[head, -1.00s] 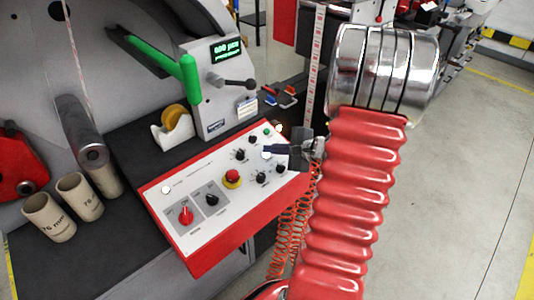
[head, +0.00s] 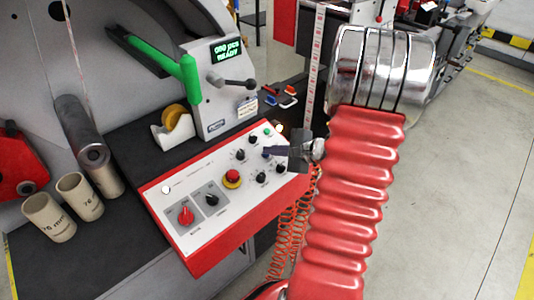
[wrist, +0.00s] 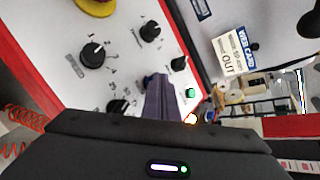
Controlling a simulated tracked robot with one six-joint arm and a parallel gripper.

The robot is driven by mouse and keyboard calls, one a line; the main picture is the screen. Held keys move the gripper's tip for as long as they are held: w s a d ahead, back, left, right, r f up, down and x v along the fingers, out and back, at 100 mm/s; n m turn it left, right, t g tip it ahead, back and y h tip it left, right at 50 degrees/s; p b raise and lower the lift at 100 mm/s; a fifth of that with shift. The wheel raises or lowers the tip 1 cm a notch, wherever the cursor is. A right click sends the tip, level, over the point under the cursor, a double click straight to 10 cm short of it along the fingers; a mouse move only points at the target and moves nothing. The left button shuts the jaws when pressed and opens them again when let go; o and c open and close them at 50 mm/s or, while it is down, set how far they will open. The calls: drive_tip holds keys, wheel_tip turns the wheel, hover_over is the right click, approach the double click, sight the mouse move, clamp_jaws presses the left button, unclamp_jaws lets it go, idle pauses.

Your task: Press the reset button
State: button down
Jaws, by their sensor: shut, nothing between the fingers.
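A small blue button (head: 266,153) is on the white face of the red-edged control panel (head: 205,180). I cannot read its label. In the wrist view the blue button (wrist: 148,79) shows just beyond the tips of my gripper, partly hidden by them. My gripper (head: 273,151) is shut and empty, with its fingers pointing at the button. It also shows at the middle of the wrist view (wrist: 158,82). The tips are at or very near the button; I cannot tell whether they touch. The display (head: 227,50) is lit green, with a lower line that looks like "READY".
Close by are several black knobs (wrist: 91,54) and a green button (wrist: 190,93). The red mushroom button (head: 232,176) and red switch (head: 186,215) sit farther left. A lit yellow lamp (head: 280,127) is at the panel's right end. A tape dispenser (head: 172,134) stands behind.

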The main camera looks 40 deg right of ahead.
drive_tip(key=shift+r, duration=0.1)
idle(0.3)
drive_tip(key=shift+s+r, duration=0.25)
drive_tip(key=shift+r, duration=0.45)
drive_tip(key=r, duration=0.2)
drive_tip(key=s+r, duration=0.1)
drive_tip(key=r, duration=0.1)
drive_tip(key=shift+s+r, duration=0.15)
drive_tip(key=shift+r, duration=0.25)
idle(0.9)
